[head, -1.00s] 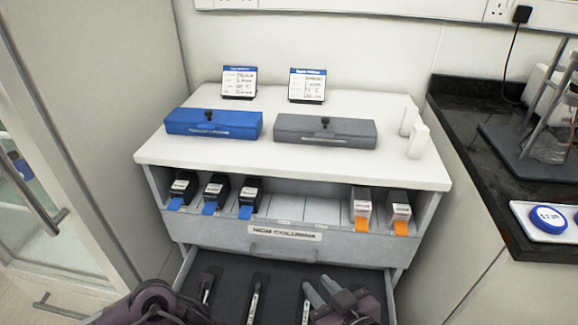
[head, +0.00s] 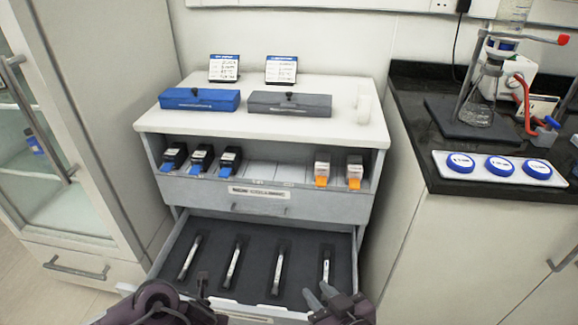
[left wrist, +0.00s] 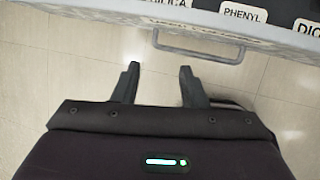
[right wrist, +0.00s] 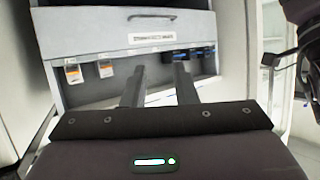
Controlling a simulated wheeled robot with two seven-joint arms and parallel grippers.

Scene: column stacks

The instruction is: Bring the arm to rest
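My right gripper (head: 333,300) is low in the head view, over the front right of the open drawer. In the right wrist view its fingers (right wrist: 158,85) are apart with nothing between them. My left gripper (head: 200,290) is partly seen at the bottom of the head view, by the drawer's front left. In the left wrist view its fingers (left wrist: 157,82) are apart and empty, over the floor in front of the drawer handle (left wrist: 198,45).
The open drawer (head: 205,225) holds several slim columns in slots. Above it a shelf (head: 275,175) carries black boxes with blue tabs and two with orange tabs. Blue (head: 200,99) and grey (head: 290,104) cases lie on the cabinet top. A dark bench (head: 415,100) stands at right.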

